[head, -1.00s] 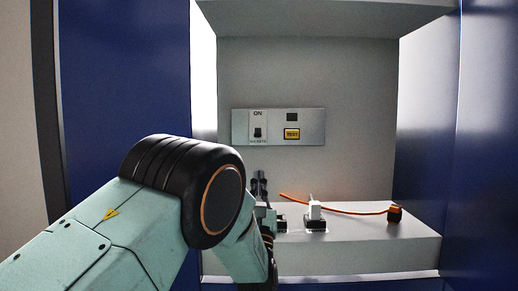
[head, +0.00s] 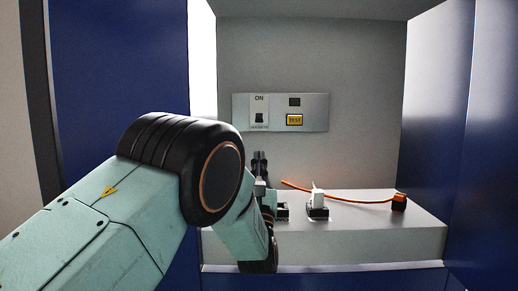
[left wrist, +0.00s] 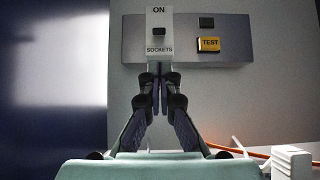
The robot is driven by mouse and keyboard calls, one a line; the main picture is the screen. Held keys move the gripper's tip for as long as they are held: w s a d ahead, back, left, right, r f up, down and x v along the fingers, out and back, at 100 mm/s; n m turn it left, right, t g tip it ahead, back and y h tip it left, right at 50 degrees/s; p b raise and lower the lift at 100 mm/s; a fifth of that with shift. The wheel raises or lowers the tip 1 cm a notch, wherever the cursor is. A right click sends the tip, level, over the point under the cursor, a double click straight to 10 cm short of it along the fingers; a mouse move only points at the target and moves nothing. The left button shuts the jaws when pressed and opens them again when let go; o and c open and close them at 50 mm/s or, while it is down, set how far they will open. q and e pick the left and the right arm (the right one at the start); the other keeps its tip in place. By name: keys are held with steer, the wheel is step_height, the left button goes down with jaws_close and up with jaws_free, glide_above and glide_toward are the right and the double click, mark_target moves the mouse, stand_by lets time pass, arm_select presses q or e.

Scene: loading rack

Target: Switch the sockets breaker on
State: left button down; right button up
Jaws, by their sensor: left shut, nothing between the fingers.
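The sockets breaker (head: 259,118) is a small black toggle on a white plate marked ON above and SOCKETS below. In the head view the toggle sits low on its plate, well under ON. The breaker also shows in the left wrist view (left wrist: 159,31). My left gripper (head: 260,156) is shut and empty, its fingertips just below the breaker plate. In the left wrist view its closed fingertips (left wrist: 158,72) point up under the SOCKETS label. I cannot tell how far they are from the panel. My right gripper is out of view.
A yellow TEST button (head: 294,120) and a dark square (head: 294,101) sit right of the breaker on the grey panel (head: 318,112). Below, a shelf (head: 370,235) carries a white plug (head: 318,198) and an orange cable (head: 350,200). Blue walls stand either side.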

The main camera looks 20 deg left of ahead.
mark_target(259, 118)
arm_select(q)
steer(key=x, duration=0.9)
steer(key=shift+b, duration=0.4)
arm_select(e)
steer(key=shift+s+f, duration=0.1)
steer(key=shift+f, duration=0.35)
arm_select(q)
steer(key=shift+a, duration=0.1)
steer(key=shift+w, duration=0.2)
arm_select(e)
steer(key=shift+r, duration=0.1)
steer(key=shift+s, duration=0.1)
